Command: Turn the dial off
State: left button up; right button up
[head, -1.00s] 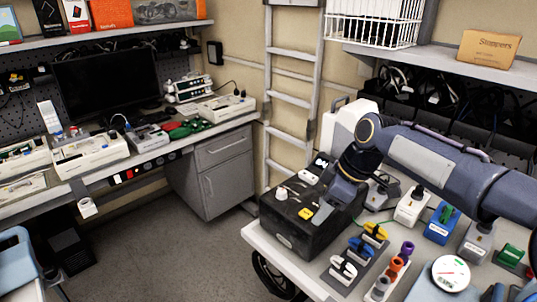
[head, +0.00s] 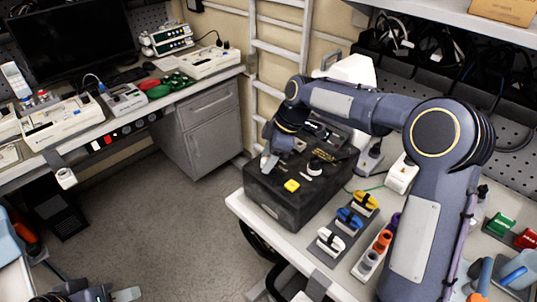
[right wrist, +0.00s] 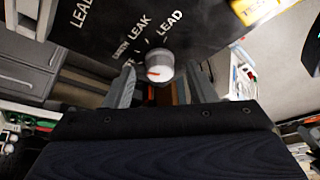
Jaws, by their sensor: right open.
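The black box (head: 268,205) with a dial stands at the table's left end. In the right wrist view the white dial (right wrist: 153,67) shows an orange mark and lies between the spread fingers of my right gripper (right wrist: 163,86), with a gap on each side. Printed words such as LEAK and LEAD surround it. In the head view my right gripper (head: 268,160) is at the box's left top and mostly hides this dial. A second white knob (head: 313,169) and a yellow knob (head: 291,186) sit on the box top. My left gripper (head: 122,294) is partly cut off at the bottom left.
White, blue and yellow clamp-like parts (head: 348,219) stand in a row right of the box. A rack with orange and grey parts (head: 372,255) is beside them. A ladder (head: 280,48) stands behind the box. The floor (head: 165,205) left of the table is clear.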

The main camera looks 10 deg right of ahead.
jog(key=shift+f, duration=0.15)
jog(key=c, duration=1)
jog(key=shift+o, duration=0.2)
jog(key=n+g+p, duration=0.1)
jog(key=n+p, duration=0.1)
jog(key=n, duration=0.1)
jog(key=shift+w+n, duration=0.15)
jog(key=shift+n, duration=0.25)
jog(key=n+g+p, duration=0.1)
jog(key=n, duration=0.1)
jog(key=n+g+p, duration=0.1)
jog(key=n, duration=0.1)
jog(key=shift+w+a+n+h, duration=0.1)
jog(key=shift+n+h, duration=0.3)
